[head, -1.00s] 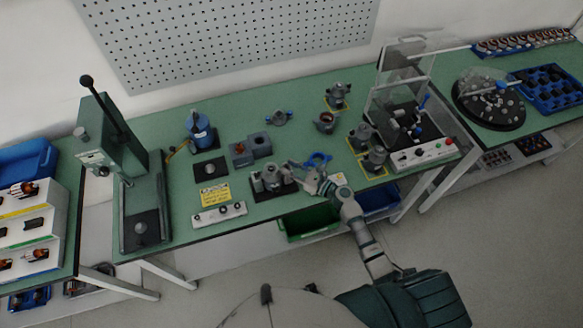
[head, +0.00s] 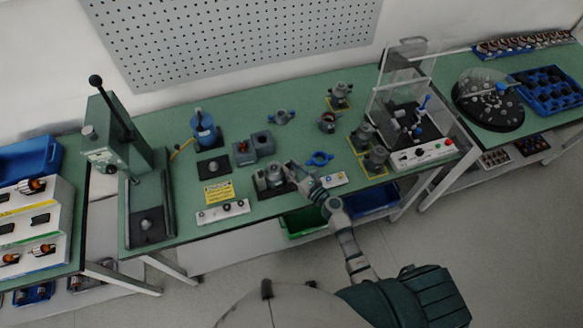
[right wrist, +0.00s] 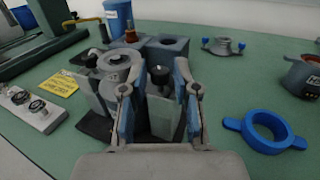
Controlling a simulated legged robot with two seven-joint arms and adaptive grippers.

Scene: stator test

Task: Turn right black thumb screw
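The right black thumb screw (right wrist: 160,74) stands upright on the right side of a test fixture. A round grey metal part (right wrist: 114,62) sits in the fixture, left of the screw. In the head view the fixture's dark base (head: 262,194) is near the bench's front edge. My right gripper (right wrist: 156,88) is open, with one blue-padded finger on each side of the screw and apart from its knob. In the head view the right gripper (head: 291,170) is at the fixture's right side. Its lower fingers hide part of the fixture. My left gripper is not in view.
A blue ring with two handles (right wrist: 268,134) lies right of the gripper. A white button panel (right wrist: 30,108) and a yellow label (right wrist: 58,83) are left of the fixture. Grey blocks (right wrist: 168,46) stand behind. Bare green bench lies between the blocks and ring.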

